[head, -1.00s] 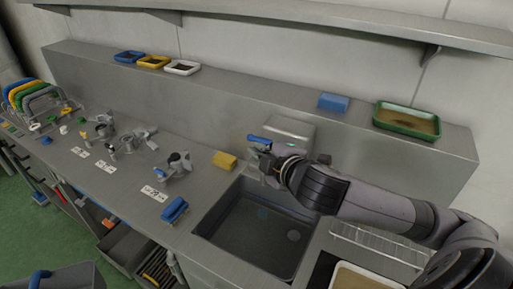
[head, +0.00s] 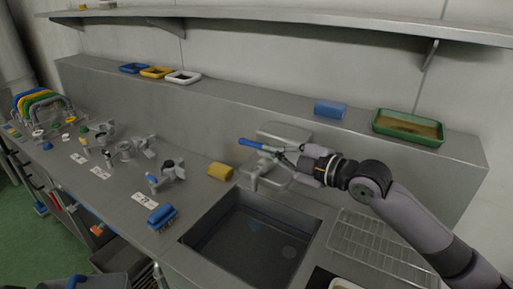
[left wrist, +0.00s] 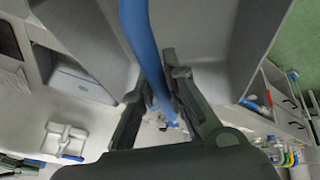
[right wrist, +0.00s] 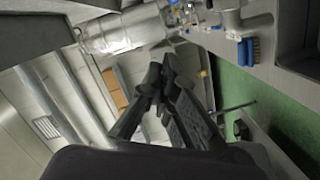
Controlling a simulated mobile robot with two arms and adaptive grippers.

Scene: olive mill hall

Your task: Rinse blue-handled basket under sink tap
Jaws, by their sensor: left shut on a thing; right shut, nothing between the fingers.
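The blue-handled basket (head: 108,281) is grey and shows only partly at the bottom left of the head view. In the left wrist view its blue handle (left wrist: 143,40) runs between the fingers of my left gripper (left wrist: 163,105), which is shut on it. The sink (head: 262,207) is a dark basin at the centre, with no basket seen in it. The tap (head: 262,171) stands behind it, its blue lever (head: 252,143) pointing left. My right gripper (head: 288,155) is shut and empty beside the tap; I cannot tell whether it touches the lever. No running water is visible.
A yellow sponge (head: 220,171) and a blue brush (head: 162,216) lie left of the sink. Metal parts and labels cover the counter farther left. A wire rack (head: 372,245) is right of the sink. A green tray (head: 408,128) and blue block (head: 330,109) sit on the back ledge.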

